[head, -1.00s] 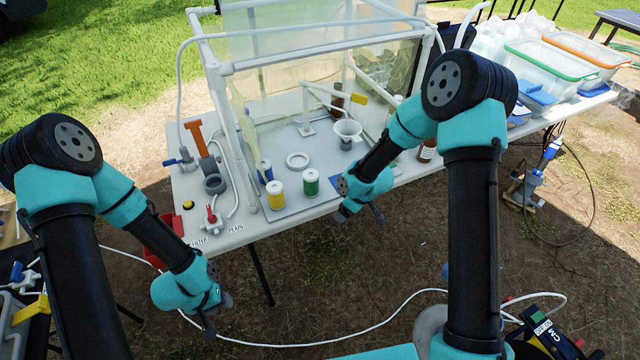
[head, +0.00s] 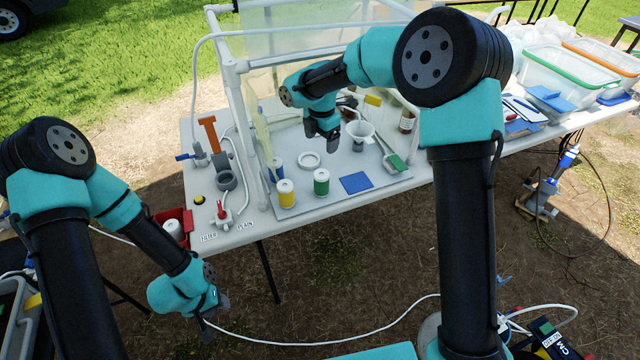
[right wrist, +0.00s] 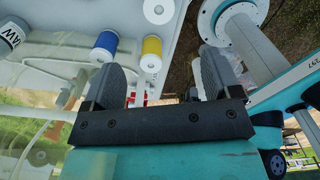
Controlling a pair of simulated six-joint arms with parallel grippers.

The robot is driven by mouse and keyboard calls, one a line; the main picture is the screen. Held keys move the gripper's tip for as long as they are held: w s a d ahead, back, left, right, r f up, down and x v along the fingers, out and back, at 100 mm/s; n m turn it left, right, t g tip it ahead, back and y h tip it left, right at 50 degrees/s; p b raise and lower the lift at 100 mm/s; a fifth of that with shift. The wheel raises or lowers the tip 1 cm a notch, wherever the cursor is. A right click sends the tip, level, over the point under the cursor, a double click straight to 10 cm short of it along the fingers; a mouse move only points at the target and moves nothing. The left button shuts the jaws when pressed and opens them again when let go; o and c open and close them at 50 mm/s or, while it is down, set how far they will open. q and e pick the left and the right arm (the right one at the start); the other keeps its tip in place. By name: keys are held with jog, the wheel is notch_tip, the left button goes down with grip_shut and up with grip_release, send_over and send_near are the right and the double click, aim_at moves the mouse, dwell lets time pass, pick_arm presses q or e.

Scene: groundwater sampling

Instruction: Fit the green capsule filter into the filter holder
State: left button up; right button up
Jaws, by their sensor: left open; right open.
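The green capsule filter (head: 321,184) stands upright with a white top on the grey tray at the front of the framed enclosure. My right gripper (head: 325,141) is open and empty inside the enclosure, above and behind it, pointing down. In the right wrist view its two fingers (right wrist: 163,80) are apart with nothing held between them; I cannot make out the green filter there. A grey ring-shaped cup (head: 227,181), which looks like the filter holder, is at the left of the table. My left gripper (head: 215,318) is open and empty, low in front of the table.
A yellow capsule (head: 286,196) and a blue capsule (head: 277,168) stand left of the green one. A red-handled valve (head: 222,213) and a red bin (head: 174,226) are at left.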

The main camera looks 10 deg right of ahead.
aim_at(321, 174)
notch_tip(321, 174, down, 12)
jog(key=shift+f, duration=0.15)
dwell(0.5)
jog(key=shift+f, duration=2.6)
jog(key=c, duration=1)
